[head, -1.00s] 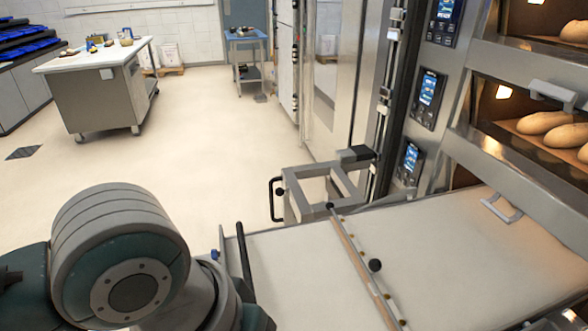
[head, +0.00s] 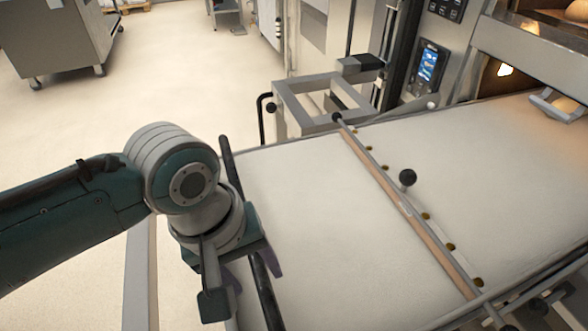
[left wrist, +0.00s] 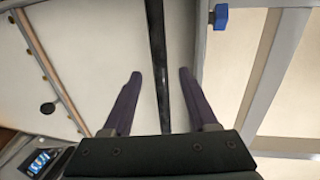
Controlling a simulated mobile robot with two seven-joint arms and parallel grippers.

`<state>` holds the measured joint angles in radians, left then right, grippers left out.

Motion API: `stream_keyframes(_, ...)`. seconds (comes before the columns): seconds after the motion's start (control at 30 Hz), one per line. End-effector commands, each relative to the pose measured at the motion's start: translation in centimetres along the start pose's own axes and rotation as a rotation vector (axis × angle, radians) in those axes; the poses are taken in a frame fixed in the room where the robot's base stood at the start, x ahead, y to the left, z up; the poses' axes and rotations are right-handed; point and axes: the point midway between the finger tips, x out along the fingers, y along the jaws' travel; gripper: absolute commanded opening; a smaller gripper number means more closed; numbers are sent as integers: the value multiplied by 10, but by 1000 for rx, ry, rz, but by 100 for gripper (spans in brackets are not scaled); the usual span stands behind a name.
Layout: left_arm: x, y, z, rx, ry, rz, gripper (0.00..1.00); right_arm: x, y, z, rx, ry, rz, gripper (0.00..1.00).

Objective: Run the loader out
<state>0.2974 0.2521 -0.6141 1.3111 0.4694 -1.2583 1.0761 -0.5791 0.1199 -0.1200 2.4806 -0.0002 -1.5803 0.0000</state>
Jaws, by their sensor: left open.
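The loader (head: 310,200) is a wide pale canvas deck that reaches from the oven front toward me. A black handle bar (head: 227,158) runs along its near left end. My left gripper (head: 256,280) is over this bar, pointing down, with its purple fingers apart. In the left wrist view the bar (left wrist: 156,35) passes through the gap between the open fingers (left wrist: 160,73), with room on both sides. I cannot tell whether the bar is as deep as the fingertips. My right gripper is out of view.
A crossbar (head: 410,212) with a wooden strip and a black knob (head: 407,178) spans the canvas. A grey lift frame (head: 325,95) stands at the loader's far corner. Oven controls (head: 428,64) are behind it. A steel cabinet (head: 60,38) stands far left; the floor between is clear.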

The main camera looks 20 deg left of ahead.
Motion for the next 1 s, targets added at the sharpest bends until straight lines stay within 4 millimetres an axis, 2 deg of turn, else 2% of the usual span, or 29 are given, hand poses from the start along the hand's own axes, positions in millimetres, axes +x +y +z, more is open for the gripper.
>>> stream_keyframes(0.03, 15, -1, 0, 0, -1, -1, 59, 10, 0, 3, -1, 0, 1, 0)
stream_keyframes(0.2, 36, 0, 0, 2, 0, 0, 59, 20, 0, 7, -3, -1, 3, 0)
stream_keyframes(0.6, 42, 0, 0, 2, 0, 1, 58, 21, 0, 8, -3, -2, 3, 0)
stream_keyframes(1.0, 41, 0, 0, 2, 0, 1, 13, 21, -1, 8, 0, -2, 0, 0)
